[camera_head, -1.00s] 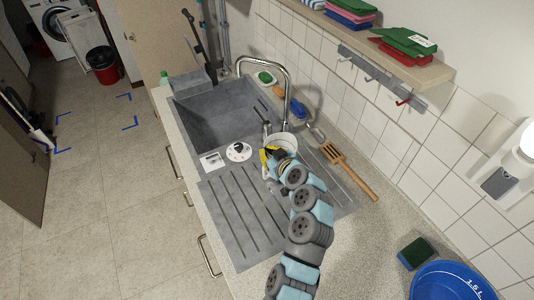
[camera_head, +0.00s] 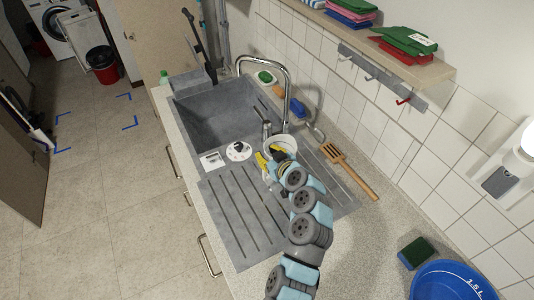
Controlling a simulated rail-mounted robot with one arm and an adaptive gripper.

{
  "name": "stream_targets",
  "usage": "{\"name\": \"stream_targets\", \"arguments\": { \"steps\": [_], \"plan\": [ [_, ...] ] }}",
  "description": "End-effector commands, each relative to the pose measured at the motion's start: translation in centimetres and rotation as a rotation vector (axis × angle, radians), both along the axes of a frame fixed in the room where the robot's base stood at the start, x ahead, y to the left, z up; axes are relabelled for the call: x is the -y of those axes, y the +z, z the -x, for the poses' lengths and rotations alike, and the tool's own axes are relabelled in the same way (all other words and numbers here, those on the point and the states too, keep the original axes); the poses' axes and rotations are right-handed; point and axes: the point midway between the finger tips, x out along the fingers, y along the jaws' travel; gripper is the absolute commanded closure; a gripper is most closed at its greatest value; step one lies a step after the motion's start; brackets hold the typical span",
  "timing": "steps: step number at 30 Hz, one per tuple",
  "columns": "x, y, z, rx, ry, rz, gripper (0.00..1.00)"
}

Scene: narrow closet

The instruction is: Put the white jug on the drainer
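The white jug (camera_head: 284,140) stands at the back of the drainer, near the base of the tap. Its rim and part of its wall show; the rest is hidden behind my gripper. The grey grooved drainer (camera_head: 240,222) lies to the right of the sink basin, in the foreground. My gripper (camera_head: 269,158), with yellow and black parts, is at the near side of the jug, touching or very close to it. My arm hides the fingertips, so I cannot tell whether they are closed on the jug.
The tap (camera_head: 287,85) arches over the basin (camera_head: 222,115) just behind the jug. A wooden slotted spatula (camera_head: 350,172) lies right of the drainer. A blue tub (camera_head: 450,282) and a green sponge (camera_head: 415,253) stand front right. The drainer's front left is clear.

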Motion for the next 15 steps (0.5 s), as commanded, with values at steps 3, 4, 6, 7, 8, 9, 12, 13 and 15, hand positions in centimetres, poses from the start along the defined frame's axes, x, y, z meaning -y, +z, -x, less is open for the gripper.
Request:
{"name": "stream_targets", "arguments": {
  "steps": [3, 4, 6, 7, 8, 9, 12, 13, 15],
  "plan": [
    [0.2, 0.3, 0.3, 0.001, -0.002, 0.0, 0.67],
    [0.4, 0.4, 0.5, 0.002, -0.002, 0.0, 0.67],
    [0.7, 0.7, 1.0, 0.003, -0.001, 0.0, 0.67],
    [0.8, 0.8, 1.3, 0.001, -0.001, 0.0, 0.67],
    [0.9, 0.9, 1.5, 0.001, -0.001, 0.0, 0.67],
    [1.2, 1.1, 1.9, 0.002, -0.002, 0.0, 0.67],
    [1.7, 1.6, 2.8, 0.005, -0.003, 0.001, 0.67],
    [1.9, 1.7, 3.2, 0.003, -0.001, 0.0, 0.67],
    [2.2, 1.9, 3.9, 0.002, -0.001, -0.002, 0.67]
  ]
}}
